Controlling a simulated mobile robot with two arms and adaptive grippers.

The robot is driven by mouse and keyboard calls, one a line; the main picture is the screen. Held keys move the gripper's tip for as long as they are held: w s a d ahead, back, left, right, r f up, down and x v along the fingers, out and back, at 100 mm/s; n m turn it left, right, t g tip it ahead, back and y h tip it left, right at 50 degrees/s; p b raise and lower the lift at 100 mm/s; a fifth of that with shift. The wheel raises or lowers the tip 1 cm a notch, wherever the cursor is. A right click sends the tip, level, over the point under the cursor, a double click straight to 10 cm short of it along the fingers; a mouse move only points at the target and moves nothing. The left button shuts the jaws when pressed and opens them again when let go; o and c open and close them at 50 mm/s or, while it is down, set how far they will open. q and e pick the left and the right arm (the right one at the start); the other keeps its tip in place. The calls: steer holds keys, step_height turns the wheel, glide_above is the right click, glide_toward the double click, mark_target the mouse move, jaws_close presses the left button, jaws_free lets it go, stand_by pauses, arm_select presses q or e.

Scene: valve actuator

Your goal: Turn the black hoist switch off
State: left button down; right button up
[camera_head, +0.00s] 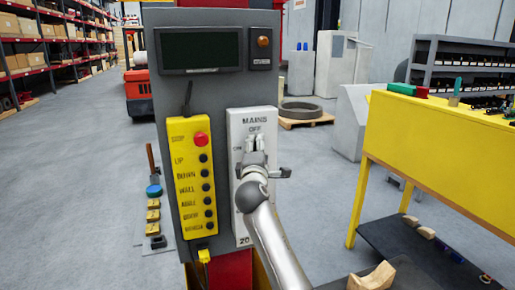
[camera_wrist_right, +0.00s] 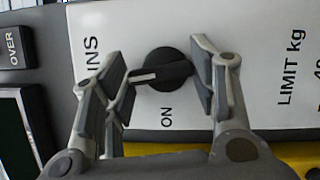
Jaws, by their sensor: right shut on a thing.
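The black hoist switch (camera_wrist_right: 172,68) is a round knob with a white-marked handle on a white panel (camera_head: 238,125) lettered MAINS, OFF and ON. In the wrist view its white mark points left, towards the MAINS lettering, with ON below the knob. The OFF lettering is hidden there. My left gripper is not in view.
A yellow button pendant (camera_head: 190,175) with a red stop button hangs left of the panel. A dark display (camera_head: 200,49) and an orange lamp (camera_head: 263,41) are above. A yellow workbench (camera_head: 440,150) stands to the right. Open floor (camera_head: 80,170) lies left.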

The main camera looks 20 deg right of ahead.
steer(key=shift+m+g, duration=0.3)
steer(key=shift+m, duration=0.3)
steer(key=shift+p, duration=0.3)
steer(key=o, duration=1)
steer(key=shift+s, duration=0.1)
steer(key=v, duration=1.1)
steer(key=shift+s, duration=0.4)
steer(key=shift+a+f, duration=0.1)
